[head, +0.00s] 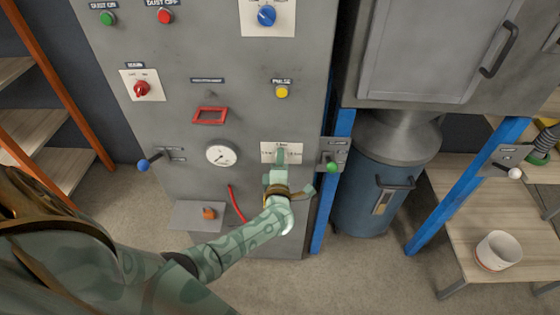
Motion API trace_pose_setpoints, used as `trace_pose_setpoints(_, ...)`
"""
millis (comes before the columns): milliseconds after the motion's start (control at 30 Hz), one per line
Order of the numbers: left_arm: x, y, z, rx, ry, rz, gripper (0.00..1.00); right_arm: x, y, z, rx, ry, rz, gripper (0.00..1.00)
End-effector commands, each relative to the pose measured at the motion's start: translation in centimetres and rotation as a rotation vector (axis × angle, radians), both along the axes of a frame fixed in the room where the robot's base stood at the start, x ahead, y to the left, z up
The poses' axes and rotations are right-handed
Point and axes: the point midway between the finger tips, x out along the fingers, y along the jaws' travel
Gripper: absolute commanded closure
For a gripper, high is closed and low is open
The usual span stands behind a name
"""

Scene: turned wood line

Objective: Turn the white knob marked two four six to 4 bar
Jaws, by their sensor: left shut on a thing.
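The plate (296,147) with small bar markings is low on the right side of the grey cabinet front. One mark is at its top, one at its left and one at its right. My left gripper (280,158) is in front of this plate, its fingers shut on the knob there. The gripper and hand cover the white knob, so I cannot tell which mark it points to. My right gripper is not in view.
Close right of the plate is a green-tipped lever (332,167). A pressure gauge (221,154) is left of it, with a red-framed window (210,115) above. A yellow button (282,92) is above the plate. A blue post (339,135) borders the cabinet.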

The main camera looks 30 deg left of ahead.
Motion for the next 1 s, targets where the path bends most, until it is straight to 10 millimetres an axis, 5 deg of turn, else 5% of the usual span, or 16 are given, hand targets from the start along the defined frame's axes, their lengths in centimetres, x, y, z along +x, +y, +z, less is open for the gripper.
trace_pose_setpoints(200,-0.1,-0.2,-0.3,-0.002,0.006,-0.003,0.91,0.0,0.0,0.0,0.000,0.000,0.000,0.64)
trace_pose_setpoints(233,-0.1,-0.2,-0.3,-0.003,0.006,-0.003,0.65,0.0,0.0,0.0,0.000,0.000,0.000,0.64)
trace_pose_setpoints(300,-0.1,-0.2,-0.3,-0.003,0.005,-0.002,0.46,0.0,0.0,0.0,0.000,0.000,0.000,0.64)
trace_pose_setpoints(667,-0.4,-0.3,-0.1,-0.002,0.002,-0.001,0.46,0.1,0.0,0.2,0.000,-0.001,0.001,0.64)
trace_pose_setpoints(1000,-7.0,-4.3,0.0,-0.005,0.004,-0.002,0.46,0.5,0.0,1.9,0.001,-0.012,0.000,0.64)
